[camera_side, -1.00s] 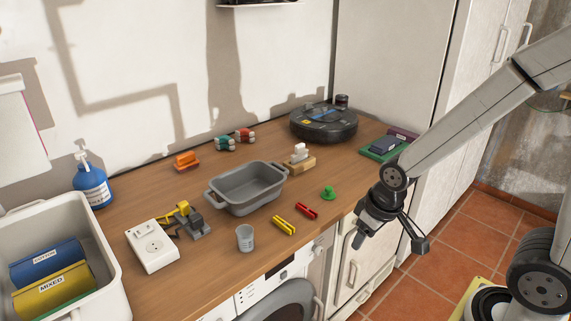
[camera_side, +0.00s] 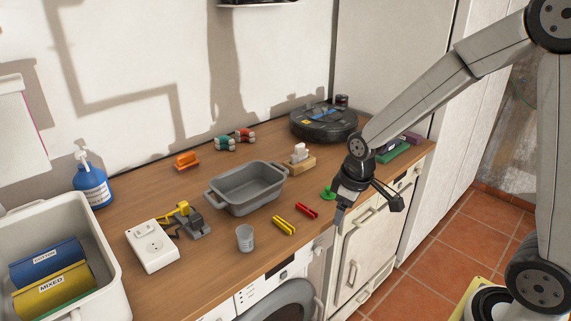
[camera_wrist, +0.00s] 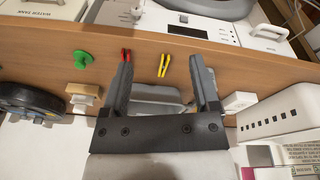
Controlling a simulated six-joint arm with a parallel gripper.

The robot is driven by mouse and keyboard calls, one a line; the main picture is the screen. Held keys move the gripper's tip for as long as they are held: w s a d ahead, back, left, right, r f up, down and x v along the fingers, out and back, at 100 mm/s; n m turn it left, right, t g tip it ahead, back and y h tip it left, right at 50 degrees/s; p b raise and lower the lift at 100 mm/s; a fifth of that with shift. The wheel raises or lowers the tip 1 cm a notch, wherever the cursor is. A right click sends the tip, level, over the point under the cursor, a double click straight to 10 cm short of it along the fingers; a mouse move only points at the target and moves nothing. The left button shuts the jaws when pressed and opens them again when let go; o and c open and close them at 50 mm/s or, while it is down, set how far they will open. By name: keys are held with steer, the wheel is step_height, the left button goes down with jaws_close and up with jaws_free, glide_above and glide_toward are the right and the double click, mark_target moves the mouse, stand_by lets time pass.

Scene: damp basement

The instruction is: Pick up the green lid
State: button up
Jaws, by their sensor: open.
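In the wrist view the green lid (camera_wrist: 83,57) is left of my gripper's left finger. A red clip-like item and a yellow one show near and between the fingertips.
A red item (camera_side: 306,210) and a yellow item (camera_side: 284,225) lie left of the lid. A grey basin (camera_side: 247,187), a wooden block with white pieces (camera_side: 300,160) and a robot vacuum (camera_side: 323,124) stand behind. A cup (camera_side: 245,238) is near the front edge.

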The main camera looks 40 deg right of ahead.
steer(key=w+d+f+n+g, duration=0.1)
steer(key=w+d+n, duration=0.55)
steer(key=w, duration=0.45)
steer(key=n+g, duration=0.1)
steer(key=n, duration=0.4)
glide_above(328, 188)
steer(key=f, duration=0.3)
steer(key=shift+s+a+f, duration=0.15)
steer(key=shift+a+f, duration=0.05)
steer(key=shift+a, duration=0.1)
steer(key=shift+w+d+f, duration=0.15)
steer(key=shift+w+d, duration=0.05)
steer(key=shift+d, duration=0.25)
steer(key=shift+f, duration=3.9)
jaws_close()
